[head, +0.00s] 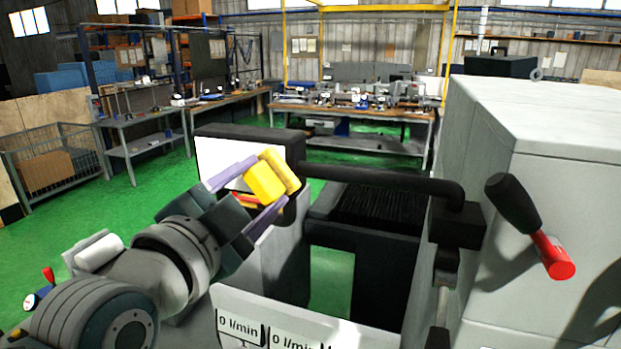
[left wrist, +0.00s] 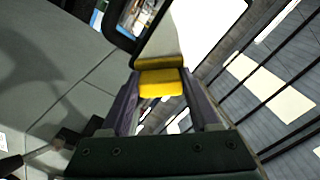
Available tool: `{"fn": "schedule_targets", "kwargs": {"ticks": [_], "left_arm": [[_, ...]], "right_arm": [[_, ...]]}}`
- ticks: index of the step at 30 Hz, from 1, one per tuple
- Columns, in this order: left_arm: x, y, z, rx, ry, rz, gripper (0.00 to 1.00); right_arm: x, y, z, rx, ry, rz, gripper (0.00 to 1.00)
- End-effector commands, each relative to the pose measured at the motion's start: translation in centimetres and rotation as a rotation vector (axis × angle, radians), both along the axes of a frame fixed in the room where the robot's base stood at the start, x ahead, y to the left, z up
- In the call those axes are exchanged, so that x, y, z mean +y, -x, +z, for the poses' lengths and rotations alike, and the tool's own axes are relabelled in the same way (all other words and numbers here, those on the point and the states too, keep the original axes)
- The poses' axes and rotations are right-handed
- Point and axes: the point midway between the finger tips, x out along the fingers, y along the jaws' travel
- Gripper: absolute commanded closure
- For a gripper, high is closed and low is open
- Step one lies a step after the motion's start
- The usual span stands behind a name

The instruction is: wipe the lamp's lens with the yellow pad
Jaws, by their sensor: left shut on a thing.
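The lamp (head: 250,133) is a dark rectangular head on a black arm (head: 385,182) that runs right to the machine. Its bright white lens (head: 222,154) faces my left gripper. In the left wrist view the white lens (left wrist: 205,28) fills the top middle. My left gripper (head: 243,186) has purple fingers shut on the yellow pad (head: 265,183). The pad (left wrist: 160,84) shows as a yellow block with a second yellow strip beyond it, at the lens's lower edge. I cannot tell whether the pad touches the lens. The gripper covers part of the lens. My right gripper is not in view.
A large grey machine housing (head: 560,115) stands at the right, with a black, red-tipped lever (head: 530,225) sticking out. A flow panel marked "0 l/min" (head: 285,325) is at the bottom. Workbenches (head: 350,140) and open green floor lie behind.

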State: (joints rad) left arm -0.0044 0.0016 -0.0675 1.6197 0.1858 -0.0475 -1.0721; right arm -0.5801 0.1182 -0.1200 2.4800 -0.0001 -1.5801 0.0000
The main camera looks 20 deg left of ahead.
Motion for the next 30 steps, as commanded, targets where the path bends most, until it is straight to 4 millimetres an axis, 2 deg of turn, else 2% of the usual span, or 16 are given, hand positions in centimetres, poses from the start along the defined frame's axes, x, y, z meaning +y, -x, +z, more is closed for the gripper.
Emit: {"fn": "schedule_targets", "kwargs": {"ticks": [7,18,25,30], "left_arm": [[-0.1,0.1,0.1,-0.002,-0.001,-0.005,0.90],[3.3,0.0,0.1,-0.003,-0.003,-0.003,0.90],[4.1,0.0,0.1,-0.003,-0.001,-0.003,0.90],[5.7,-0.3,0.1,-0.004,-0.003,-0.002,0.90]], "right_arm": [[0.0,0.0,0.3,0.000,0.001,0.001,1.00],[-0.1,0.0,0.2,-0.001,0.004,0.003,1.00],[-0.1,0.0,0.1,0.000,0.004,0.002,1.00],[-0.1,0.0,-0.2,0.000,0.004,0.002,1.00]]}}
